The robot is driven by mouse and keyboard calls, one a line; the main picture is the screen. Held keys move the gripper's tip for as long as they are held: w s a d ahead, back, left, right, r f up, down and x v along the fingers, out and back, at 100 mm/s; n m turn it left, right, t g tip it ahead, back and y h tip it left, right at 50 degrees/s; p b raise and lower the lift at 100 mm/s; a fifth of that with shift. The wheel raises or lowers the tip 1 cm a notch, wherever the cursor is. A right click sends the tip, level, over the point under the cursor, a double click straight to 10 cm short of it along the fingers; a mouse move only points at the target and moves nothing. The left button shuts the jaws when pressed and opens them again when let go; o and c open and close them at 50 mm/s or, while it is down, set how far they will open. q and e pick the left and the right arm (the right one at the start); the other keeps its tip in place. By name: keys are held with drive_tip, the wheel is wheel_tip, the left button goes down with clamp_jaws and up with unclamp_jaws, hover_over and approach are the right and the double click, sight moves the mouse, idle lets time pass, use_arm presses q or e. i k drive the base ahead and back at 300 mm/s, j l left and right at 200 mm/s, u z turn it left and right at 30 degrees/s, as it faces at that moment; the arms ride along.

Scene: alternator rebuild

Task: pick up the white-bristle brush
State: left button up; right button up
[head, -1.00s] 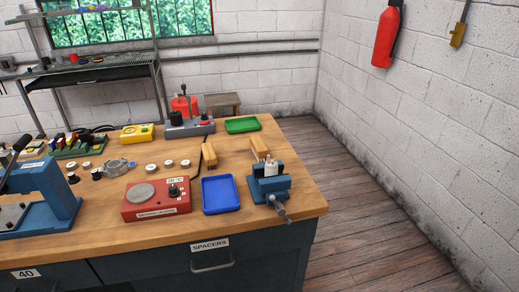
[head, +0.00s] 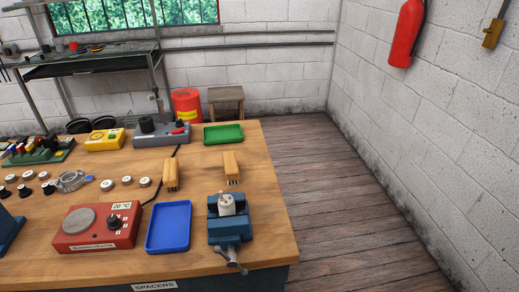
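Two brushes with tan wooden bodies lie on the workbench (head: 278,228) in the head view. The right brush (head: 231,164) lies behind the blue vise, and its bristles at the near end look pale. The left brush (head: 171,173) lies behind the blue tray, and its bristles look darker. The bristles are small here, so their colours are hard to tell for certain. Neither of my grippers shows in the head view.
The blue vise (head: 229,228) holds a pale cylindrical part near the bench's right front corner. A blue tray (head: 169,228), a red bearing heater (head: 97,226) and a green tray (head: 223,134) stand around the brushes. The floor right of the bench is clear.

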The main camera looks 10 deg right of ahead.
sight(231, 168)
drive_tip(key=i+l, duration=0.2)
drive_tip(key=l, duration=0.2)
drive_tip(key=i+l, duration=0.2)
drive_tip(key=l, duration=0.2)
drive_tip(key=i+l, duration=0.25)
drive_tip(key=l, duration=0.15)
drive_tip(key=i+l, duration=0.2)
drive_tip(key=l, duration=0.2)
drive_tip(key=i+l, duration=0.2)
drive_tip(key=l, duration=0.2)
drive_tip(key=i+l, duration=0.2)
drive_tip(key=l, duration=0.2)
drive_tip(key=l+u, duration=0.1)
drive_tip(key=u, duration=0.3)
drive_tip(key=i+l+u, duration=0.1)
drive_tip(key=u, duration=0.25)
drive_tip(key=l+u, duration=0.2)
drive_tip(key=u, duration=0.2)
drive_tip(key=l+u, duration=0.2)
drive_tip(key=u, duration=0.2)
